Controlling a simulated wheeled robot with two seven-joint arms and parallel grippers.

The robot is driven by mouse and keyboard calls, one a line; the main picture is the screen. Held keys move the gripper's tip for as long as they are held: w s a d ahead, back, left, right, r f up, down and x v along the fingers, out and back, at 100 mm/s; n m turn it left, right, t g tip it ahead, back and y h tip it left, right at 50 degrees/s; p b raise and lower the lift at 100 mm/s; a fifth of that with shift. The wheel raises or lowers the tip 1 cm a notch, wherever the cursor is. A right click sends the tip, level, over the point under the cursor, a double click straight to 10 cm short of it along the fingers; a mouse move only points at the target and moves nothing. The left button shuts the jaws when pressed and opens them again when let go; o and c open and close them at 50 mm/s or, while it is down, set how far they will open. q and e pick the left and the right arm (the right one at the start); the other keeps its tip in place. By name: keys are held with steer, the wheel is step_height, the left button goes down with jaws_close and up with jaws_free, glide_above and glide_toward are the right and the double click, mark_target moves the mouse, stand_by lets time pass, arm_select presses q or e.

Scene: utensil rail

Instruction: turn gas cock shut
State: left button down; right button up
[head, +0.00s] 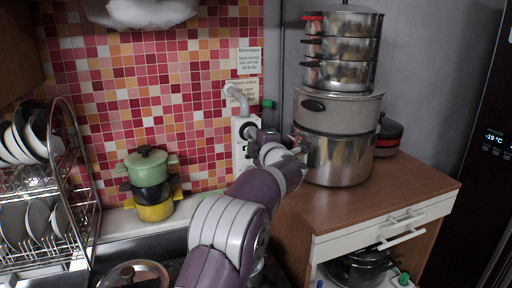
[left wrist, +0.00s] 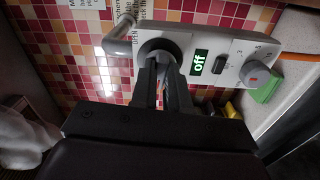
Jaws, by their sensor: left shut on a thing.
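A white wall unit (head: 239,158) hangs on the tiled wall behind my left arm; it also shows in the left wrist view (left wrist: 232,40). A grey pipe (head: 239,100) runs into it. The round dark gas cock (left wrist: 158,46) sits at the unit's pipe end, next to an "OPEN" label. My left gripper (left wrist: 165,70) is shut on the cock's handle, with both fingers against it. The fingers hide most of the handle, so its exact angle is unclear. A lit green display (left wrist: 198,62) reads "off". My right gripper does not show.
Stacked steel pots (head: 338,155) stand on the wooden cabinet (head: 410,180) just right of my left arm. Small coloured pots (head: 148,168) and a dish rack (head: 75,175) stand at the left. A grey knob (left wrist: 254,74) and a green block (left wrist: 266,88) show beside the display.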

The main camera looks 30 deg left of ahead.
arm_select(q)
steer(key=shift+f+n+b, duration=0.35)
steer(key=shift+n+b, duration=0.1)
steer(key=shift+n, duration=0.15)
steer(key=c, duration=1.2)
jaws_free()
steer(key=shift+s, duration=0.1)
steer(key=shift+o, duration=0.4)
steer(key=shift+s+r, duration=0.15)
steer(key=shift+r, duration=0.1)
steer(key=shift+d, duration=0.1)
steer(key=b+v, duration=0.3)
steer(key=v, duration=0.9)
steer(key=shift+s+d, duration=0.2)
